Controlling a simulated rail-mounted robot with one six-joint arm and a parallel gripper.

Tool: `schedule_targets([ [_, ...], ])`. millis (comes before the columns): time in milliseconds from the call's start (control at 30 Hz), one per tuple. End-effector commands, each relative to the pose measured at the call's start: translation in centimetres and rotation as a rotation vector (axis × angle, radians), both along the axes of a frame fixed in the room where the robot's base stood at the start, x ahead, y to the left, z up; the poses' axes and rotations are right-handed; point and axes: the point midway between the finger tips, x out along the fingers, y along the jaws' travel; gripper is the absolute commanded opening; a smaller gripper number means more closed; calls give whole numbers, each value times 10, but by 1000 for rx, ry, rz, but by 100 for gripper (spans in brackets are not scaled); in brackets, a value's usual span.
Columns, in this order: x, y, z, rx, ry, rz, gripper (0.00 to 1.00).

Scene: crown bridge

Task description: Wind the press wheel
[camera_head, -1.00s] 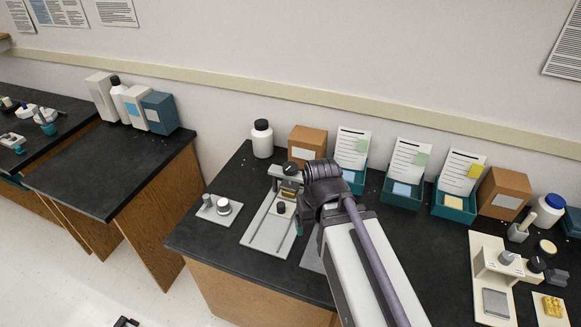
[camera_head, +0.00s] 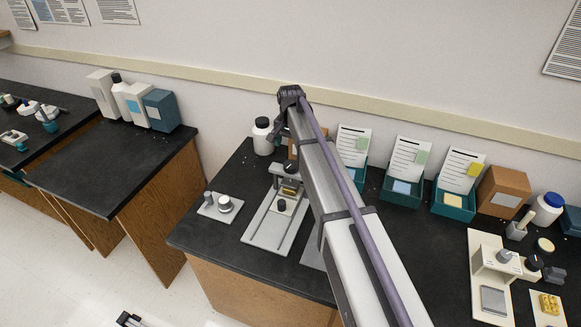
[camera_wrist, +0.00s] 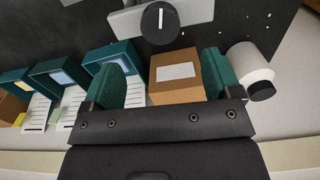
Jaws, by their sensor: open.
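The press wheel (camera_wrist: 160,21) is a round black knob with a white line across its face, on a grey arm (camera_wrist: 210,11) at the top of the wrist view. In the head view the wheel (camera_head: 290,165) sits on top of the grey press (camera_head: 279,226), partly beside my arm. A small black-topped part (camera_head: 282,205) stands on the press's base plate. My gripper (camera_wrist: 163,62) is open, its two green fingers spread apart and nothing between them touching. The wheel appears beyond the fingertips, not between them.
A brown box (camera_wrist: 176,76) and a white bottle (camera_wrist: 250,72) stand behind the press, near my fingers. Teal trays with cards (camera_head: 402,190) line the wall side. A small grey plate with two pegs (camera_head: 220,207) lies left of the press.

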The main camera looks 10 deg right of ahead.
Motion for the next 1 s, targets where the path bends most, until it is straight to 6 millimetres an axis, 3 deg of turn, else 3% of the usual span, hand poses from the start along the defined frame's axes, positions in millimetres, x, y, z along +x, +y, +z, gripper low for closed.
schedule_targets([
  [200,0,0,-56,0,0,1,84],
  [400,0,0,-97,0,0,2,84],
  [767,-1,0,-100,0,0,3,83],
  [1000,-1,0,-100,0,0,3,60],
])
